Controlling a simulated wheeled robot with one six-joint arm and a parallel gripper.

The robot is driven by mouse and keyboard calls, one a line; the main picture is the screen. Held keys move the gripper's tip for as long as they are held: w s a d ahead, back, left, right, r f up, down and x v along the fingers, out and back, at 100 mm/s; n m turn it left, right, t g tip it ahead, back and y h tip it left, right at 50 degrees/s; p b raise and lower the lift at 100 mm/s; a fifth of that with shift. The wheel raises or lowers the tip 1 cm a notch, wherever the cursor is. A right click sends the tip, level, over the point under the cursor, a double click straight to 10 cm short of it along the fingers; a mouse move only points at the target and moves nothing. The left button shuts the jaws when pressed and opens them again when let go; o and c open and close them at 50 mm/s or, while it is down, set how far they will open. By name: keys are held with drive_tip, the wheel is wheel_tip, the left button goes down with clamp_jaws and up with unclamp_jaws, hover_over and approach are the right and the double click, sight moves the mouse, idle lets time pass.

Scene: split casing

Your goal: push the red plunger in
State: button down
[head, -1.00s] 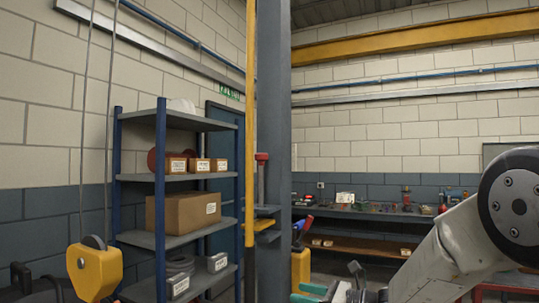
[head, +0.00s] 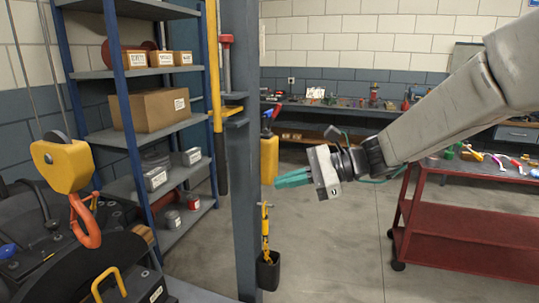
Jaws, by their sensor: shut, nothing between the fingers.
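My gripper (head: 280,181), with teal fingers, is shut and empty. It is held in the air right of the grey column, pointing left. I cannot make out a red plunger for certain. A red-capped upright rod (head: 226,62) is at the column, well above and left of my gripper. A small red item (head: 95,200) shows beside the orange hook, partly hidden. The large dark casing (head: 85,265) is at the lower left, with a blue knob (head: 8,251) and a yellow handle (head: 106,283). My gripper is far to its right and not touching it.
The grey column (head: 242,200) stands between my gripper and the casing. A yellow hoist block (head: 61,166) with an orange hook (head: 85,222) hangs over the casing. A blue-post shelf (head: 140,140) is behind. A red cart (head: 460,235) stands right. Floor is clear mid-picture.

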drive_tip(key=s+d+f+n+h, duration=0.2)
drive_tip(key=s+d+n+h, duration=0.4)
drive_tip(key=s+d, duration=0.6)
drive_tip(key=s+d+f+n+h, duration=0.2)
drive_tip(key=s+d+n+h, duration=0.5)
drive_tip(key=s+d, duration=0.6)
drive_tip(key=s+h, duration=0.1)
drive_tip(key=s, duration=0.2)
drive_tip(key=shift+f+t, duration=0.25)
drive_tip(key=shift+t, duration=0.15)
drive_tip(key=shift+s, duration=0.1)
